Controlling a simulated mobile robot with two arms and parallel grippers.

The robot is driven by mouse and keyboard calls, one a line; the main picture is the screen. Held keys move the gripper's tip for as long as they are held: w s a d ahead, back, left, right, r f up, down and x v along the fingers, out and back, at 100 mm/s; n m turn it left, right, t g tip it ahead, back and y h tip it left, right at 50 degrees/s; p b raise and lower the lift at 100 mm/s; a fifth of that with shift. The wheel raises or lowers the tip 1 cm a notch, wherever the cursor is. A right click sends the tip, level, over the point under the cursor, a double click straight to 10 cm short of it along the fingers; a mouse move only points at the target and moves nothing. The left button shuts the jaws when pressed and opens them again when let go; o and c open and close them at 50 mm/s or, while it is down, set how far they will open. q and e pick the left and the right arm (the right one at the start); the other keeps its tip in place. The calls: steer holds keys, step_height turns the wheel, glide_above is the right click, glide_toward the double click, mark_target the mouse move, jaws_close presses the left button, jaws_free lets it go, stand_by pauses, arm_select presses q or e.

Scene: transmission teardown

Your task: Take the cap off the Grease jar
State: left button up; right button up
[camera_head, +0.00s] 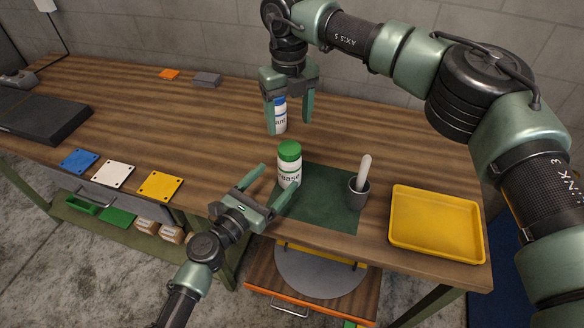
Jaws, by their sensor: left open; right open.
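The Grease jar (289,173) is white with a green cap (289,150) on top. It stands upright at the left edge of a dark green mat (325,203). My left gripper (275,189) is open, low at the table's front edge, with its fingers pointing at the jar from the near side. Whether a finger touches the jar cannot be told. My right gripper (291,115) is open and points down farther back, behind the cap. A second white jar with a blue cap (279,120) stands at its left finger and is partly hidden by it.
A grey cup (357,194) with a pale stick stands on the mat's right part. A yellow tray (399,238) lies at the right. Blue (78,161), white (113,174) and yellow (160,186) plates lie at the left front.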

mark_target(290, 163)
arm_select(q)
steer(key=x, duration=0.7)
steer(key=shift+w+d, duration=0.2)
jaws_close()
